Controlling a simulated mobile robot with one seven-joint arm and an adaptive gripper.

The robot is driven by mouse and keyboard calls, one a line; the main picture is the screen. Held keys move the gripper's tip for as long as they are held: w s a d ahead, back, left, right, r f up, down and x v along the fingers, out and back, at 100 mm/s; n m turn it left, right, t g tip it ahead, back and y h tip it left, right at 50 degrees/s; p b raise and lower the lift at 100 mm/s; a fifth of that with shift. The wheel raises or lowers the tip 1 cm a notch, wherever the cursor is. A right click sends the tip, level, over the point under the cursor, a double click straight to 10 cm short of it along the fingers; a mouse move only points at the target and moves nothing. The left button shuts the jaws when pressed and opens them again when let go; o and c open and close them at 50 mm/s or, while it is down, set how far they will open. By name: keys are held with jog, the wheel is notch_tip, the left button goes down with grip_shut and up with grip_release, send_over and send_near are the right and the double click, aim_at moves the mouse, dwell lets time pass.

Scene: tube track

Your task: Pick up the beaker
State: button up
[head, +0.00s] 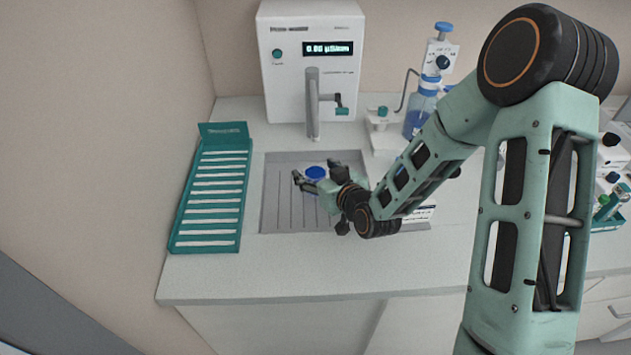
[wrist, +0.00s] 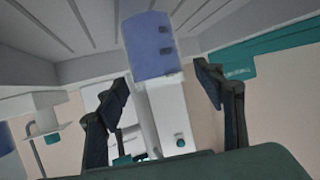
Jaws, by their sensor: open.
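The beaker (head: 316,172), with blue showing in it, stands on the grey ribbed recessed tray (head: 285,215) below the dispenser spout. My gripper (head: 317,179) reaches in from the right, low over the tray, with its fingers spread around the beaker's near side. In the wrist view, which looks upside down, the beaker (wrist: 150,46) stands upright on the tray, ahead of the gap between my open fingers (wrist: 163,85). The fingers do not visibly touch it. Whether the beaker is fully between the fingertips I cannot tell.
The white water dispenser (head: 290,85) with its spout (head: 313,105) stands behind the tray. A green rack (head: 245,205) lies at the left. A blue bottle with a pump (head: 420,115) stands at the back right. The front counter (head: 260,270) is clear.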

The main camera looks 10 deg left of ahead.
jog(key=shift+w+a+f, duration=0.1)
jog(key=c, duration=1.2)
